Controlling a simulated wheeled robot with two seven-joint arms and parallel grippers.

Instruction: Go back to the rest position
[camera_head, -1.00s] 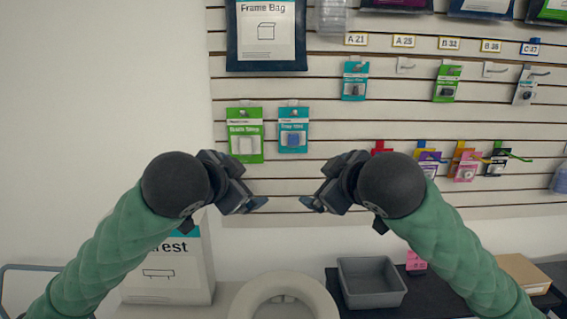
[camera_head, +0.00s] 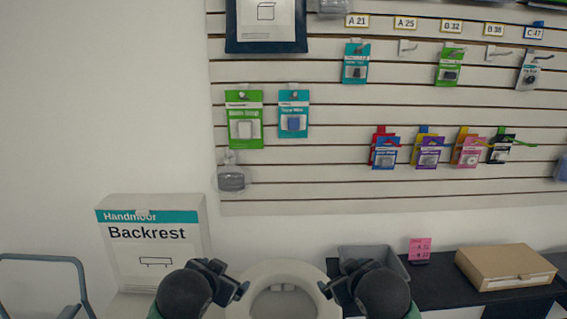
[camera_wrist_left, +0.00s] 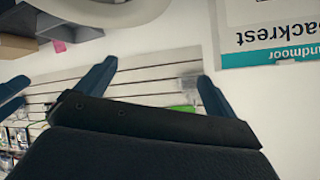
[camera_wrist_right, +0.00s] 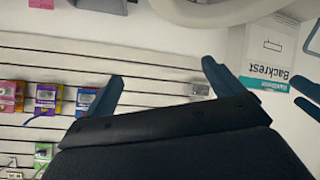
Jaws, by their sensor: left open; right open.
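My left gripper (camera_head: 240,288) is at the bottom of the head view, in front of the Backrest box and left of the white ring-shaped object. It is open, with nothing between its fingers (camera_wrist_left: 155,88) in the left wrist view. My right gripper (camera_head: 328,289) is at the bottom, right of the ring and in front of the grey bin. It is open and empty; its spread fingers (camera_wrist_right: 160,90) show in the right wrist view. Both hang below the slatted wall panel (camera_head: 330,190), clear of the hanging packs.
A Backrest box (camera_head: 150,248) stands at left. A white ring-shaped object (camera_head: 283,268) lies between the grippers. A grey bin (camera_head: 372,256), a pink tag (camera_head: 420,249) and a cardboard box (camera_head: 505,268) are at right. Several packs hang on the panel, including a green one (camera_head: 244,112).

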